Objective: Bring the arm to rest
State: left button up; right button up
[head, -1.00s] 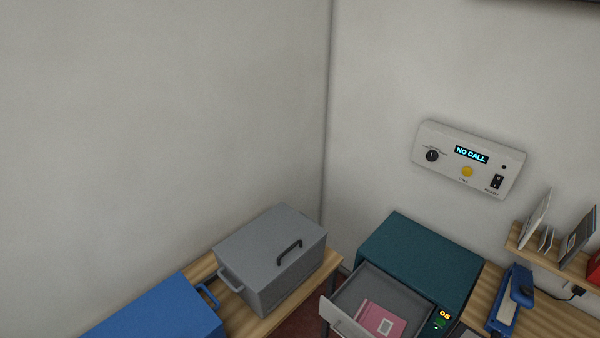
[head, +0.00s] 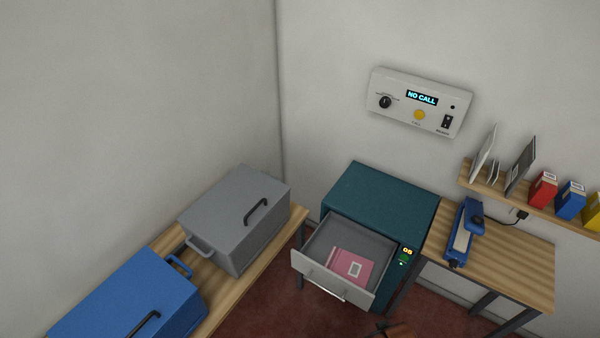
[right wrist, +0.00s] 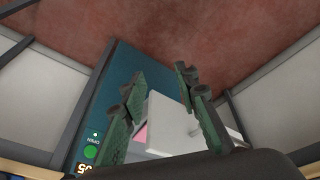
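My right gripper (right wrist: 158,80) shows in the right wrist view with its two green-padded fingers apart and nothing between them. Beyond the fingers is the pale front of an open drawer (right wrist: 170,115), with a bit of pink behind it. The head view shows the same teal cabinet (head: 385,195) with its grey drawer (head: 330,282) pulled out. A pink packet with a white label (head: 345,267) lies in the drawer.
A grey lidded box (head: 232,215) and a blue lidded box (head: 130,300) stand on the left bench. A blue tool (head: 462,235) is on the right table (head: 520,265). A wall panel (head: 420,102) reads "NO CALL". A shelf (head: 530,206) holds several items.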

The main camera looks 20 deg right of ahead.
jog(key=s+a+f+g, duration=0.1)
jog(key=s+f, duration=0.2)
jog(key=f, duration=0.9)
jog(key=s+f, duration=0.3)
jog(key=f, duration=1)
pick_arm(q)
jog(key=shift+s+f+b, duration=0.1)
jog(key=shift+f+b, duration=0.7)
jog(key=shift+f, duration=0.05)
pick_arm(e)
jog(key=s+f+n+g, duration=0.1)
jog(key=s+f, duration=1.3)
jog(key=s, duration=0.3)
jog(key=shift+f+y, duration=0.2)
jog(key=shift+y, duration=0.1)
pick_arm(q)
jog(key=shift+c, duration=0.7)
